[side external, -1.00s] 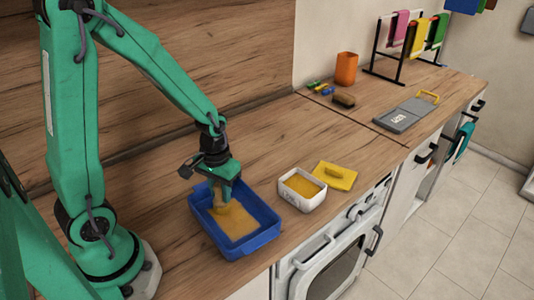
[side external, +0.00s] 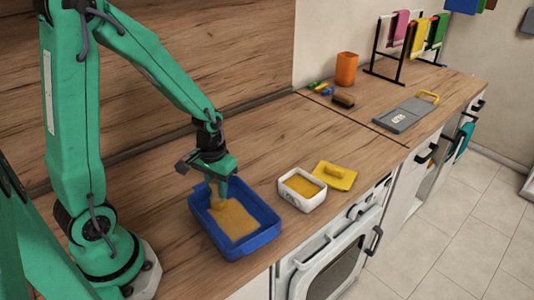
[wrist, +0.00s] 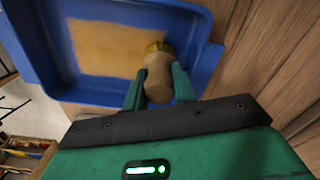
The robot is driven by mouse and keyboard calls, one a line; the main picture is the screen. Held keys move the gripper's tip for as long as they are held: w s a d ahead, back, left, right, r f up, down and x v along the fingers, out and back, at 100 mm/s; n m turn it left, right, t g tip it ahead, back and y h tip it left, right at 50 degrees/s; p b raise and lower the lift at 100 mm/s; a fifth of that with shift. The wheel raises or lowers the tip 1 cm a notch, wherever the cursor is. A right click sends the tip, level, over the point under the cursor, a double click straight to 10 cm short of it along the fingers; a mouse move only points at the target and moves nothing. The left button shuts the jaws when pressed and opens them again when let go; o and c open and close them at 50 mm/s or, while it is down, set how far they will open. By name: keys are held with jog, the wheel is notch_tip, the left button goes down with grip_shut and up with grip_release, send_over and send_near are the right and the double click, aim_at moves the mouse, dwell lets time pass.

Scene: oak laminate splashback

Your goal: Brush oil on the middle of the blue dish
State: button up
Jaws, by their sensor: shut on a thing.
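The blue dish (side external: 265,237) is a rectangular tray on the wooden counter in front of my arm. A yellow-orange oil patch (side external: 238,221) covers much of its floor; the patch also shows in the wrist view (wrist: 105,50). My gripper (side external: 220,186) is over the back left part of the dish. In the wrist view my gripper (wrist: 157,92) is shut on the light wooden handle of a brush (wrist: 158,75). The brush's yellowish head (wrist: 160,47) is down in the dish at the patch's edge; whether it touches the floor is hard to tell.
A white tub (side external: 302,197) of yellow-orange liquid stands right of the dish. Beyond it lies a yellow pad (side external: 334,177). Farther back are a grey board (side external: 407,114), an orange cup (side external: 346,68) and a towel rack (side external: 400,50). The counter behind the dish is clear.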

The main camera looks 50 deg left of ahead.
jog(key=shift+w, duration=0.15)
jog(key=shift+w, duration=0.45)
jog(key=shift+w+d, duration=0.1)
jog(key=shift+d, duration=0.95)
jog(key=shift+d, duration=0.2)
jog(key=shift+d, duration=0.85)
jog(key=shift+s+d, duration=0.15)
jog(key=shift+s, duration=0.05)
jog(key=shift+d, duration=0.9)
jog(key=shift+s+d, duration=0.1)
jog(key=shift+d, duration=0.15)
